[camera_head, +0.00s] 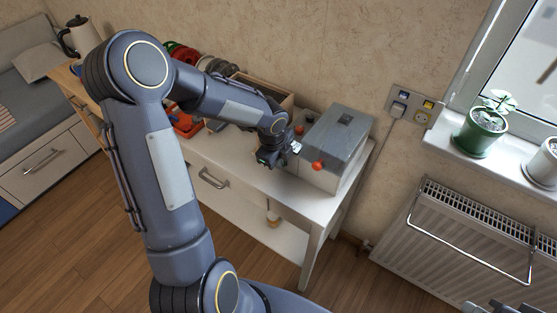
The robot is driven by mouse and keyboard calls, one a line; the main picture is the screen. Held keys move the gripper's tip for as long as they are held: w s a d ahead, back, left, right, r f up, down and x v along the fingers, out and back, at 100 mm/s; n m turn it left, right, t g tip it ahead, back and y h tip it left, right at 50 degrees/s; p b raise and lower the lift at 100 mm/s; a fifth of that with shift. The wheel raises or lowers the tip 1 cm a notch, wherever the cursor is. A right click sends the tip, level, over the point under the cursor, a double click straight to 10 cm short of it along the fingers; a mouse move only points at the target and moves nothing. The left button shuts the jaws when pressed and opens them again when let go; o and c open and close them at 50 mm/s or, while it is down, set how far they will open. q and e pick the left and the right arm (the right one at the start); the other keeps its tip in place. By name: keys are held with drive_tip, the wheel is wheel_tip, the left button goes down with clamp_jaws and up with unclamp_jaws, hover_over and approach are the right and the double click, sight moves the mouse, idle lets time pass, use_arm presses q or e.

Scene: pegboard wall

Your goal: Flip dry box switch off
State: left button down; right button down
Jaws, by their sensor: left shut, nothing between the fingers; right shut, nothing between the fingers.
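The dry box (338,143) is a grey metal box standing on the right end of the white table. A round orange-red knob (317,166) sits on its front side, and a dark spot shows on its top. My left gripper (292,150) is shut and empty, just left of the box's front side near the knob. I cannot tell whether it touches the box. The exact switch and its position are too small to make out. My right gripper (500,307) shows only in part at the bottom right edge, far from the box, shut and empty.
The white table (241,172) also holds a red tray (187,124), an open wooden box (264,92) and several coloured spools (182,54). A wall socket (410,103) with a cable, a radiator (470,235) and a potted plant (480,135) are to the right.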

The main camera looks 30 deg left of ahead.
use_arm(q)
drive_tip(key=shift+w+f+t+b, duration=0.1)
drive_tip(key=shift+f+t+b, duration=0.25)
drive_tip(key=shift+b, duration=0.55)
drive_tip(key=shift+r, duration=0.3)
drive_tip(key=shift+r+p, duration=0.8)
drive_tip(key=shift+p, duration=0.15)
